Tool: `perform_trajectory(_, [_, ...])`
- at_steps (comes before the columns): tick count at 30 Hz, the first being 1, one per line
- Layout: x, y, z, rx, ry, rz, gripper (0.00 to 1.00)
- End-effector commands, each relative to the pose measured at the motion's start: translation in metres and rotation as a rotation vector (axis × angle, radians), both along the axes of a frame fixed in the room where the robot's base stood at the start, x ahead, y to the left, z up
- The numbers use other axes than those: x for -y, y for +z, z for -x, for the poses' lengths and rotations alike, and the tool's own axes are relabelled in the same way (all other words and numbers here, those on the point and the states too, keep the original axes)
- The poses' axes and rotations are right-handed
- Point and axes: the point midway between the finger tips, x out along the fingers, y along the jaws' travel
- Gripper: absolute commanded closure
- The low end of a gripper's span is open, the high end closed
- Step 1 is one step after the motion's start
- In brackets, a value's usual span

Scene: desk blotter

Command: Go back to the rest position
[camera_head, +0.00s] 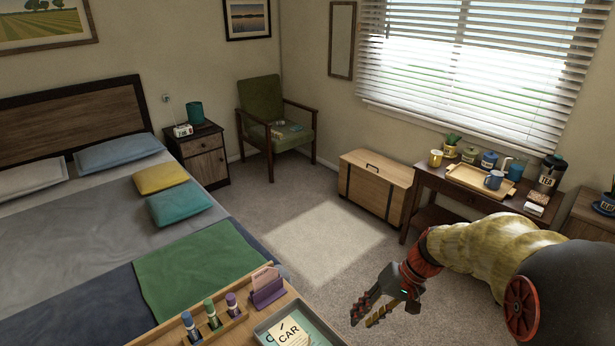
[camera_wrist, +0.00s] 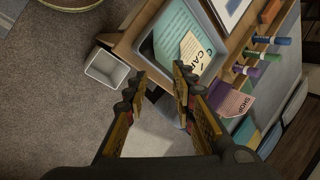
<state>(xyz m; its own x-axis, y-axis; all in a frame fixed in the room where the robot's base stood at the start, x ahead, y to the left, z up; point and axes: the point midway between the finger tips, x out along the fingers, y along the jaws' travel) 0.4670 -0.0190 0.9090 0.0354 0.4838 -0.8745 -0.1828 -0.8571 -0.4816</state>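My gripper (camera_head: 363,321) hangs over the carpet to the right of the wooden desk (camera_head: 250,322) in the head view, apart from everything. In the wrist view, its two fingers (camera_wrist: 158,82) stand apart with nothing between them. Beyond the fingertips lies the grey tray (camera_wrist: 148,45) on the desk. It holds a teal sheet (camera_wrist: 180,32) and a cream card (camera_wrist: 190,47) marked "CAR". The tray also shows at the bottom of the head view (camera_head: 262,334).
A purple holder with a card (camera_head: 268,290) and several upright markers (camera_head: 211,314) stand on the desk. A small light bin (camera_wrist: 106,69) stands on the floor beside it. A wooden chest (camera_head: 372,185) and a side table with a tea set (camera_head: 440,183) line the window wall. Carpet between is clear.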

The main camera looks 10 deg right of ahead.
Motion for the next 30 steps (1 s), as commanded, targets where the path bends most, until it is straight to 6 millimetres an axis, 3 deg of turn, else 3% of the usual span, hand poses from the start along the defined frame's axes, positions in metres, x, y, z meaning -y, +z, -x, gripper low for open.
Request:
perform_trajectory(3, [0.004,-0.003,0.001,-0.027,-0.045,0.015,0.74])
perform_trajectory(6, [0.011,-0.017,0.026,-0.097,-0.085,0.066,0.74])
perform_trajectory(8, [0.017,-0.011,0.041,-0.108,-0.104,0.114,0.74])
perform_trajectory(16, [0.020,0.045,0.096,-0.022,-0.098,0.322,0.74])
perform_trajectory(24, [0.010,0.119,0.147,0.231,-0.028,0.507,0.74])
perform_trajectory(30, [-0.005,0.163,0.169,0.413,0.033,0.553,0.74])
